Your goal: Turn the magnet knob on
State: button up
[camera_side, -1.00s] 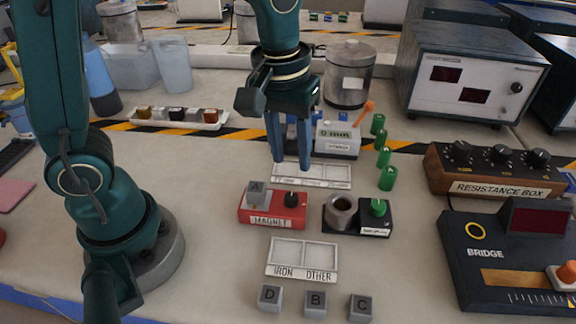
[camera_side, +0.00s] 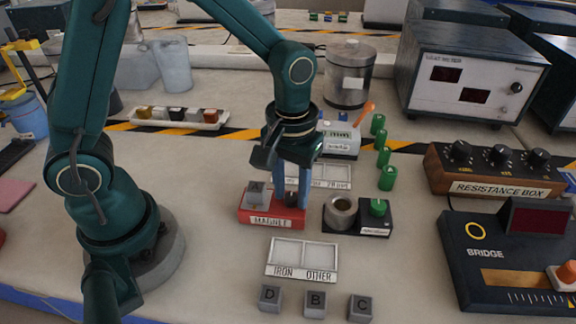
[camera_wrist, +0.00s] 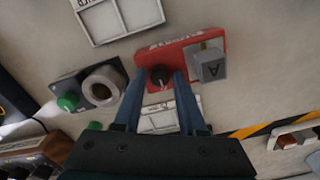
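The red magnet box (camera_side: 262,220) stands on the bench with its MAGNET label facing the side camera; it also shows in the wrist view (camera_wrist: 183,50). A grey block marked A (camera_side: 255,191) sits on its left part. The black magnet knob (camera_wrist: 159,76) is on its other part, with a light pointer mark. My gripper (camera_side: 291,203) is lowered over the knob, fingers pointing down. In the wrist view the two blue fingertips (camera_wrist: 160,84) are apart, one on each side of the knob. Whether they touch it is unclear. In the side view the fingers partly hide the knob.
A black unit with a metal cup (camera_side: 341,211) and a green knob (camera_side: 378,207) stands close on the right. The IRON/OTHER tray (camera_side: 302,257) and blocks D (camera_side: 270,298), B (camera_side: 315,303) and C (camera_side: 360,308) lie in front. Another white tray (camera_side: 335,176) is behind.

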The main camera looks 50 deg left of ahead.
grip_shut()
jog(key=shift+m, duration=0.4)
jog(key=m, duration=0.3)
jog(key=shift+r, duration=0.1)
jog(key=m, duration=0.9)
jog(key=shift+m, duration=2.6)
